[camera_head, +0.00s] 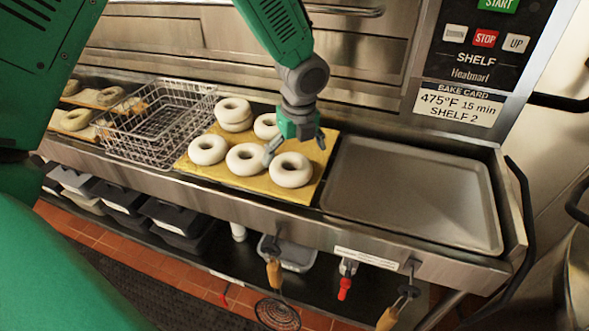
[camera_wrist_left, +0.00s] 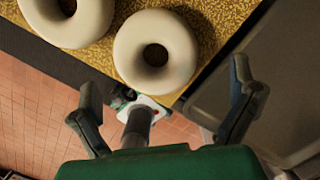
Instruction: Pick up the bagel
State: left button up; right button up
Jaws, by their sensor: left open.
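Several pale bagels lie on a yellow board on the steel counter. The front right bagel (camera_head: 290,170) sits near the board's (camera_head: 245,186) right edge; in the left wrist view it (camera_wrist_left: 155,52) lies just beyond my fingers, near the board corner. Another bagel (camera_head: 244,159) is to its left and shows in part in the left wrist view (camera_wrist_left: 70,15). My left gripper (camera_head: 295,147) is open and empty, above and just behind the front right bagel in the head view. Its two fingers are spread wide, with nothing between them. My right gripper is not seen.
An empty grey tray (camera_head: 410,190) is right of the board. Stacked wire baskets (camera_head: 155,125) stand to the left, with more bagels (camera_head: 76,119) on boards beyond. The oven panel is behind; tools hang below the counter's front edge.

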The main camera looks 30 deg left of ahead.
aim_at(292, 167)
pick_arm(q)
jog(key=f, duration=0.1)
jog(key=a+f, duration=0.1)
jog(key=f, duration=0.3)
jog(key=shift+w+a, duration=0.1)
jog(key=shift+a, duration=0.2)
jog(key=shift+d, duration=0.1)
jog(key=shift+d+r, duration=0.15)
jog(key=shift+d, duration=0.1)
jog(key=c, duration=1.1)
jog(key=shift+o, duration=0.2)
notch_tip(292, 167, up, 10)
jog(key=shift+a, duration=0.1)
